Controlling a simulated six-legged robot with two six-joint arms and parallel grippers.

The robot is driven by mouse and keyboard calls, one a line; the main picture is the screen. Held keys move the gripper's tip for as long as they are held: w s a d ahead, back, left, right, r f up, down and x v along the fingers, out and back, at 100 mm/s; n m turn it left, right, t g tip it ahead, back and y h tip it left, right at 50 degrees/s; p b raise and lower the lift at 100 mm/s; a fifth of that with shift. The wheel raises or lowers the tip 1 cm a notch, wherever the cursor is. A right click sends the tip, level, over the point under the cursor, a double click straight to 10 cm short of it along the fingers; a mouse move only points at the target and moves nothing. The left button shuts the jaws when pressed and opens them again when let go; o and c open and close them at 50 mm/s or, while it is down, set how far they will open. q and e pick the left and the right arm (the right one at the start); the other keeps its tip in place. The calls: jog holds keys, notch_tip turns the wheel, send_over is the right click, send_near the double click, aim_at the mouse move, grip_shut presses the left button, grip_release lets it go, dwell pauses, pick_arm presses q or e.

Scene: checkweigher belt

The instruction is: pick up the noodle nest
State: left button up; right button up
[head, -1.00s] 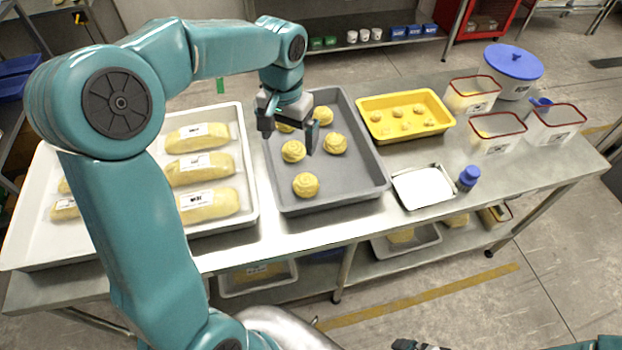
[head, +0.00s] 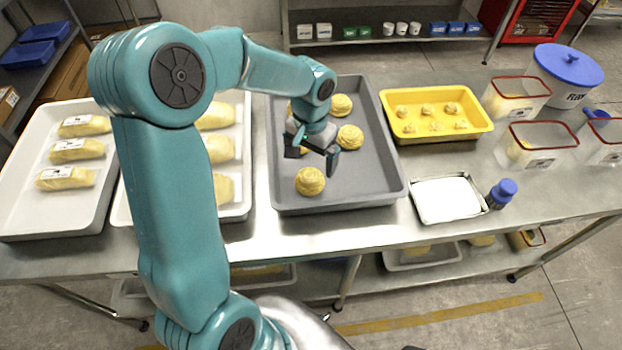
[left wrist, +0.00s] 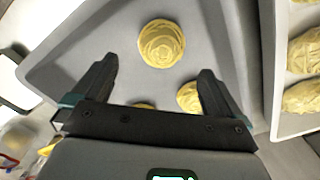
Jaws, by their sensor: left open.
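Several round yellow noodle nests lie in the grey tray (head: 365,185). The nearest noodle nest (head: 310,181) sits alone toward the tray's front. Others are a nest at the right (head: 350,137) and one at the back (head: 340,105); more are partly hidden behind my arm. My left gripper (head: 312,158) is open and empty over the tray, just behind the front nest. In the left wrist view a whole nest (left wrist: 161,43) shows ahead of the open fingers (left wrist: 155,95), apart from them. Another nest (left wrist: 189,97) shows beside a finger, partly covered by the gripper.
White trays with wrapped yellow loaves (head: 68,178) stand at the left. A yellow tray (head: 438,135) of small nests, a white-filled metal tray (head: 447,199), a blue-capped bottle (head: 501,194) and red-rimmed tubs (head: 537,145) stand at the right.

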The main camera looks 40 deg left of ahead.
aim_at(311, 174)
pick_arm(q)
jog(key=shift+w+a+f, duration=0.15)
jog(key=shift+f, duration=0.45)
jog(key=shift+w+a+f, duration=0.1)
jog(key=shift+w+f, duration=0.05)
jog(key=shift+f, duration=0.45)
jog(key=f+p, duration=0.1)
jog(key=f, duration=0.4)
jog(key=shift+s, duration=0.2)
jog(key=shift+w+f, duration=0.1)
jog(key=shift+f, duration=0.1)
jog(key=shift+s+d+r, duration=0.15)
jog(key=shift+s+r, duration=0.05)
jog(key=shift+c, duration=0.3)
jog(key=c, duration=1)
